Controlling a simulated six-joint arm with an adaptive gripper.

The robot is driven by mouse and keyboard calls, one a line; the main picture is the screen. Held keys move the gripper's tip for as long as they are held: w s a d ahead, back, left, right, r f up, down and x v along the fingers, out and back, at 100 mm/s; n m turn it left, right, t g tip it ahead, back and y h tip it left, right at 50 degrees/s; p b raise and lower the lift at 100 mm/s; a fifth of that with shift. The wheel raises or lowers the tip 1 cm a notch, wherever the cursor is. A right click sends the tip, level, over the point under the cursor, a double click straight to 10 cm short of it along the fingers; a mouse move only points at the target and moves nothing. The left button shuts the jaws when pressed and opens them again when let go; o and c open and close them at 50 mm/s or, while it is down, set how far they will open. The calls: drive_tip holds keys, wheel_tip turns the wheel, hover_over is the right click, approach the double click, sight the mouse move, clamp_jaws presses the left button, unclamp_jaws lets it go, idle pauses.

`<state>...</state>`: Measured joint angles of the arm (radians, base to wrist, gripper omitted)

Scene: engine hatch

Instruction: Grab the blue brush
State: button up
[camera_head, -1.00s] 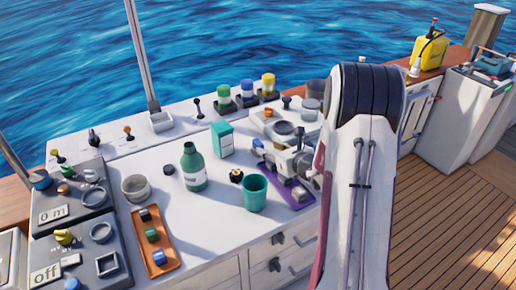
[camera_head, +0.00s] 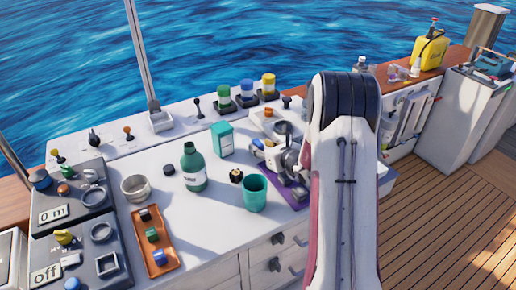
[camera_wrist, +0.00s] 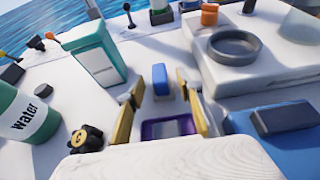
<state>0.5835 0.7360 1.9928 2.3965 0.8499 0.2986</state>
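My gripper (camera_wrist: 161,90) is open, with its two yellowish fingers spread apart in the wrist view. A small upright blue block-like thing (camera_wrist: 160,77), which may be the blue brush, shows between the fingertips; I cannot tell its depth or whether they touch it. A larger blue piece with a dark block on it (camera_wrist: 288,118) lies right of the fingers. In the head view, my gripper (camera_head: 279,155) is over the right part of the white worktop, and a small blue patch (camera_head: 257,144) shows beside it. My arm hides part of that area.
A purple tray (camera_wrist: 158,131) lies below the fingers. A teal box (camera_head: 222,139), a green bottle (camera_head: 193,168) and a teal cup (camera_head: 254,192) stand left of the gripper. A white unit with a grey ring (camera_wrist: 234,47) is at the right.

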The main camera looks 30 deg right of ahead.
drive_tip(key=shift+w+f, duration=0.2)
drive_tip(key=shift+w, duration=0.3)
clamp_jaws()
